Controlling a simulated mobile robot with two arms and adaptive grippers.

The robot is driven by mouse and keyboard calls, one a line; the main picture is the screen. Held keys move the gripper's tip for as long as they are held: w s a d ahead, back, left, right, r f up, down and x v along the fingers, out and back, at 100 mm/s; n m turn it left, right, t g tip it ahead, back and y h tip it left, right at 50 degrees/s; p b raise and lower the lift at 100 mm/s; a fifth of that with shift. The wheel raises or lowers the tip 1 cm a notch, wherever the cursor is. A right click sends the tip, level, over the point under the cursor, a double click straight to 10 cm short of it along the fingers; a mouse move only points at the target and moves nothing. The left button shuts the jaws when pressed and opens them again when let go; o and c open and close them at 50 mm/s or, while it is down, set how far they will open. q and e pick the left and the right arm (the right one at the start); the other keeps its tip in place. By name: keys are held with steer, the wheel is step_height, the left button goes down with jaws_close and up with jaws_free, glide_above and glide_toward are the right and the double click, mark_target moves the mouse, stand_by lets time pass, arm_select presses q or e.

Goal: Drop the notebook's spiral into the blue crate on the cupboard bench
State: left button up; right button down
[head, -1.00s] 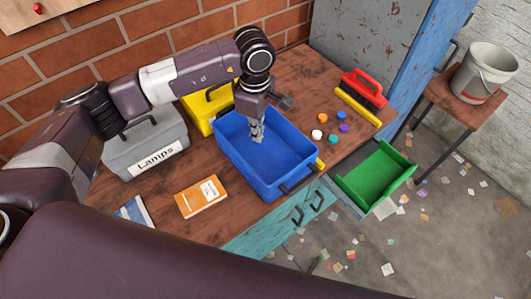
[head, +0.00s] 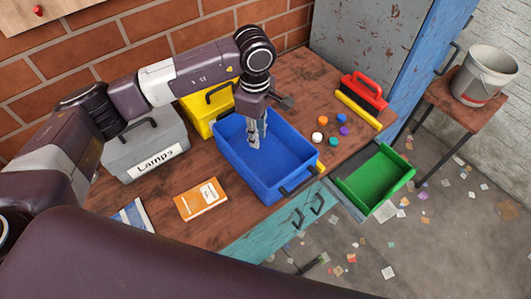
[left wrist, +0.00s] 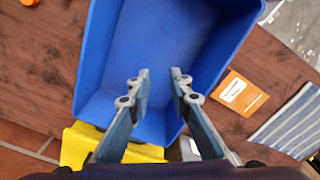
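The blue crate (head: 240,172) stands on the wooden bench, with my left gripper (head: 256,146) pointing down into it. In the left wrist view the two fingertips (left wrist: 160,74) are apart, with nothing between them, above the crate's blue floor (left wrist: 185,35). No spiral shows in either view; part of the crate's inside is hidden by the fingers. An orange booklet (head: 202,200) lies flat on the bench, left of the crate, and also shows in the left wrist view (left wrist: 240,92). My right gripper is out of view.
A grey "Lamps" box (head: 145,148) and a yellow box (head: 197,118) stand behind and left of the crate. A red brush (head: 364,92) and several coloured caps (head: 326,118) lie to its right. A striped item (head: 134,214) lies at the front left.

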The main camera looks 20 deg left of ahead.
arm_select(q)
step_height(320, 180, up, 11)
steer(key=shift+f, duration=0.2)
stand_by(0.5)
